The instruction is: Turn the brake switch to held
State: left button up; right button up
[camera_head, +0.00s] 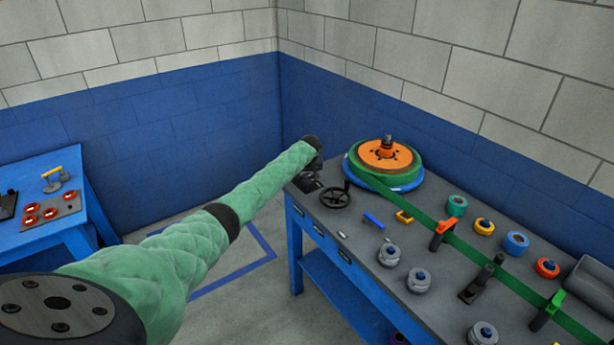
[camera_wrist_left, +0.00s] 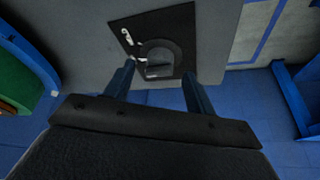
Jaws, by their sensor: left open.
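The brake switch shows in the left wrist view as a dark round knob (camera_wrist_left: 160,57) on a black square plate (camera_wrist_left: 183,22). A small pale lever-like mark (camera_wrist_left: 127,37) and a smaller pale spot lie on the plate to the left of the knob. My left gripper (camera_wrist_left: 156,75) is open, its two fingers on either side of the knob in that view; I cannot tell whether they touch it. In the head view my left gripper (camera_head: 311,170) is over the far left corner of the bench and largely hides the switch. My right gripper is not in view.
The grey-topped bench (camera_head: 345,218) carries a black handwheel (camera_head: 335,197) and an orange-and-green reel (camera_head: 386,155) close to the gripper. A green strap (camera_head: 470,250) runs along it past several spools and posts. A blue table (camera_head: 30,240) stands at left; floor lies between.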

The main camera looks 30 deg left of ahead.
aim_at(307, 180)
pick_arm(q)
jog(key=shift+x, duration=0.85)
jog(key=shift+w+a+f, duration=0.1)
jog(key=shift+a+f, duration=0.05)
jog(key=shift+f, duration=0.2)
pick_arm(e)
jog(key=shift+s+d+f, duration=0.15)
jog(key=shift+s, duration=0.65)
pick_arm(q)
jog(key=shift+c, duration=0.4)
jog(key=c, duration=0.9)
